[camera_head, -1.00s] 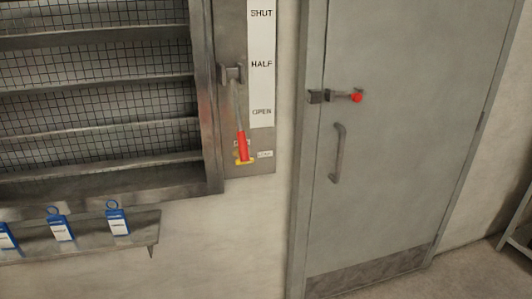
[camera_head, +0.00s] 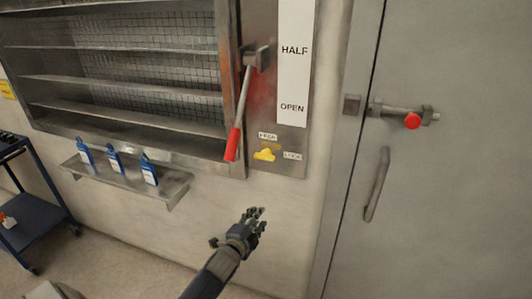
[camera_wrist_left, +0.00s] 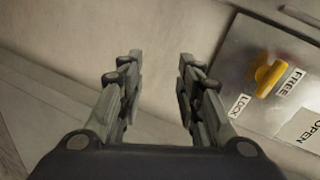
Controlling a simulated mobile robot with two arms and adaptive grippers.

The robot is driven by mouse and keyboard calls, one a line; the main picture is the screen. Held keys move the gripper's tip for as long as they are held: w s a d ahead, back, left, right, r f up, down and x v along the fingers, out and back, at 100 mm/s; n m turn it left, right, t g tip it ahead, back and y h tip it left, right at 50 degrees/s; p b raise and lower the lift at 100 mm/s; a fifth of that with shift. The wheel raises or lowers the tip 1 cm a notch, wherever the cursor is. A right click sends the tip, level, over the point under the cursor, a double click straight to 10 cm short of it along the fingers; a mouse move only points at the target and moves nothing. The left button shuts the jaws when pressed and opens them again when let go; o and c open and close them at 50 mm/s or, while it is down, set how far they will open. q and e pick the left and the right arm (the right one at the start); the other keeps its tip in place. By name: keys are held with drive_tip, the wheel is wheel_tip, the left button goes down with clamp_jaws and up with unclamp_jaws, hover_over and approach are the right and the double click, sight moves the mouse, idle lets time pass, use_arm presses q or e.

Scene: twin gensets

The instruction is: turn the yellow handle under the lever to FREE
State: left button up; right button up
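The yellow handle (camera_head: 265,155) is on the metal plate below the scale strip, with a FREE label (camera_head: 268,136) above it and a LOCK label (camera_head: 292,155) to its right. In the left wrist view the yellow handle (camera_wrist_left: 268,76) shows at the right, beside the FREE label (camera_wrist_left: 289,83) and LOCK label (camera_wrist_left: 238,106). The lever with its red grip (camera_head: 233,144) hangs down just left of the handle, near the OPEN mark. My left gripper (camera_head: 252,213) is below the handle, apart from it. Its fingers (camera_wrist_left: 157,78) are open and empty.
A louvre with slats (camera_head: 130,79) is left of the lever. A blue cart (camera_head: 30,205) stands at the left. A grey door with a red-knobbed bolt (camera_head: 413,121) is at the right.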

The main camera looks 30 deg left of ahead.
use_arm(q)
drive_tip(key=m+t, duration=0.2)
approach(263, 159)
wheel_tip(263, 159, down, 5)
drive_tip(key=d, duration=0.1)
wheel_tip(263, 159, up, 4)
drive_tip(key=y, duration=0.1)
drive_tip(key=shift+t, duration=0.4)
drive_tip(key=p+x, duration=0.1)
drive_tip(key=x, duration=0.8)
drive_tip(key=shift+w+a+r+p, duration=0.1)
drive_tip(key=shift+w+a+p, duration=0.1)
drive_tip(key=shift+a+p, duration=0.15)
drive_tip(key=shift+x, duration=0.75)
drive_tip(key=shift+w, duration=0.1)
use_arm(e)
drive_tip(key=shift+s+a+r, duration=0.15)
drive_tip(key=shift+r, duration=0.45)
drive_tip(key=shift+s+a+r, duration=0.1)
drive_tip(key=shift+a+r, duration=0.05)
drive_tip(key=shift+r, duration=0.45)
use_arm(q)
drive_tip(key=shift+c, duration=0.4)
use_arm(e)
drive_tip(key=shift+a, duration=0.15)
use_arm(q)
clamp_jaws()
use_arm(e)
drive_tip(key=shift+a, duration=0.2)
